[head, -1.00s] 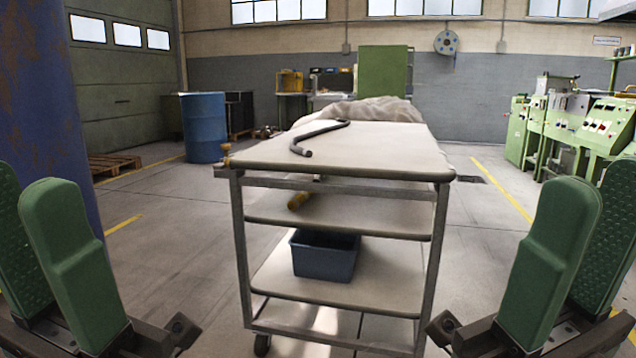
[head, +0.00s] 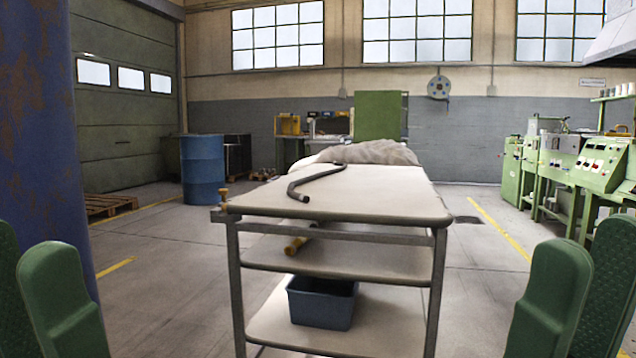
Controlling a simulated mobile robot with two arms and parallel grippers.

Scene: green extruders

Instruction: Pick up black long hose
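The black long hose (head: 312,179) lies on the top shelf of a metal cart (head: 385,203), towards its left side. It is bent, with one end nearer to me and the other towards the back. My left gripper (head: 35,300) is at the lower left edge and my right gripper (head: 572,300) at the lower right edge. Both grippers are apart from the cart and the hose. Each shows two green fingers with a gap too narrow or overlapped to judge fully; they look parted and hold nothing that I can see. Their bases are out of frame.
A blue bin (head: 322,303) sits on the cart's lowest shelf and a yellow item (head: 296,244) on the middle one. A cloth (head: 368,153) lies behind the hose. A blue barrel (head: 202,170) stands left, green machines (head: 560,170) right. Floor beside the cart is clear.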

